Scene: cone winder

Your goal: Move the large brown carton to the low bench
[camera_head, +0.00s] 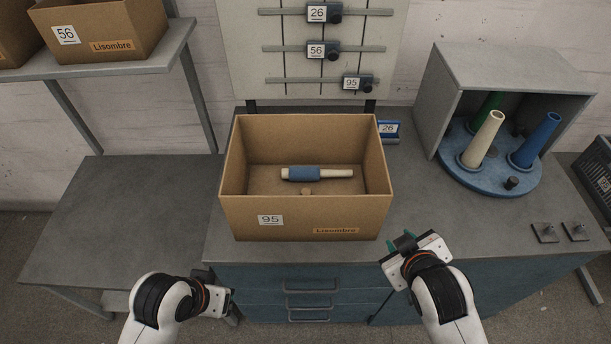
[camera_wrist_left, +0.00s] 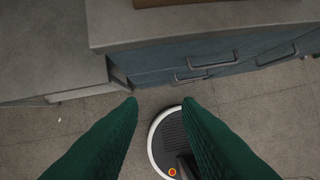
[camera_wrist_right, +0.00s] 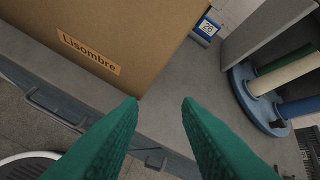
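The large brown carton (camera_head: 248,221) stands upright and open on the workbench, marked 95 and Lisombre. A cone with blue yarn (camera_head: 305,174) lies inside it. The carton also shows in the right wrist view (camera_wrist_right: 125,30). The low bench (camera_head: 125,215) is to the left of the workbench, lower, with a bare top. My left gripper (camera_head: 228,294) is in front of the cabinet, below and left of the carton; its fingers (camera_wrist_left: 160,104) are apart and empty. My right gripper (camera_head: 402,243) is near the carton's front right corner, not touching it; its fingers (camera_wrist_right: 160,102) are apart and empty.
A grey housing (camera_head: 455,75) with a blue turntable (camera_head: 485,185) holding several cones stands at the right. A shelf (camera_head: 120,66) with cartons hangs above the low bench. A blue block marked 26 (camera_head: 388,130) sits behind the carton. Drawer handles (camera_head: 310,291) project from the cabinet front.

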